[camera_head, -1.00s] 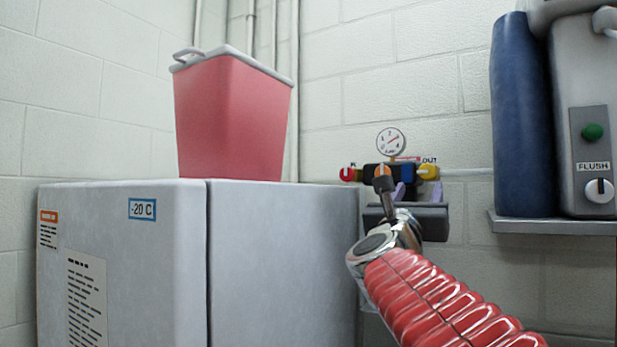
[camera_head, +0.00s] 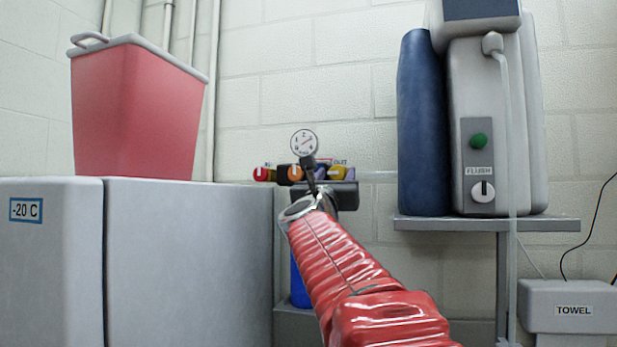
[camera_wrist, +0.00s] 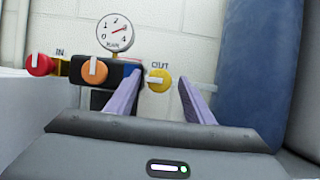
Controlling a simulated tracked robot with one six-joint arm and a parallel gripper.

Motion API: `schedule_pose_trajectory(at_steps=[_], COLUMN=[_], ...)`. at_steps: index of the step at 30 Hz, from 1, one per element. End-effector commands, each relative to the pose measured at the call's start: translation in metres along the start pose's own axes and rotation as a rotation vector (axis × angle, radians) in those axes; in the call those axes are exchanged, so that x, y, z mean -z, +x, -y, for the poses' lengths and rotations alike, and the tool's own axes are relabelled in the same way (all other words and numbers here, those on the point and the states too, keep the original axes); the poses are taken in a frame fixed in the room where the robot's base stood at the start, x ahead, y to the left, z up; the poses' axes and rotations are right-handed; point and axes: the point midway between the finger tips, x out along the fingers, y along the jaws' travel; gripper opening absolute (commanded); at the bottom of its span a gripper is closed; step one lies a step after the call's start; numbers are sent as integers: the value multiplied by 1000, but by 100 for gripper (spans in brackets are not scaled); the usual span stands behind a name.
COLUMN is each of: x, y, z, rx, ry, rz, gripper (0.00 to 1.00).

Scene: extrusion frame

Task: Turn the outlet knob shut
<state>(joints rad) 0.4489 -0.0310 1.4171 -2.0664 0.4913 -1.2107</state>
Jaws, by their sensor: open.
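The outlet knob (camera_wrist: 159,80) is yellow with a white bar and sits under the OUT label on the wall. In the wrist view it shows between the two purple fingers of my gripper (camera_wrist: 160,98), which are open and apart from each other. I cannot tell how far the fingertips are from the knob. In the head view the yellow outlet knob (camera_head: 337,173) is partly covered by my gripper (camera_head: 335,178). An orange knob (camera_wrist: 95,70) and a red knob (camera_wrist: 39,64) under IN are to the left. A round gauge (camera_wrist: 115,33) sits above them.
A grey chest (camera_head: 190,270) with a red bin (camera_head: 138,115) on it stands at left. A blue cylinder (camera_head: 424,125) and a white FLUSH unit (camera_head: 490,110) stand on a grey shelf (camera_head: 450,223) at right. A TOWEL box (camera_head: 572,300) is low at right.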

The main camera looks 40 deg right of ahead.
Motion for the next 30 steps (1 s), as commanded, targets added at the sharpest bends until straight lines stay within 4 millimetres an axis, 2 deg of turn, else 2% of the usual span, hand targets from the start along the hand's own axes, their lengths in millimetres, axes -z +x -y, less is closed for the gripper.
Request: schedule_pose_trajectory(at_steps=[7,23,24,30], x=[0,0,-3,-1], y=[0,0,-7,-1], z=[0,0,-6,-1], rx=[0,1,-4,3], ry=[0,0,3,9], rz=[0,0,1,1], gripper=[48,11,9,9])
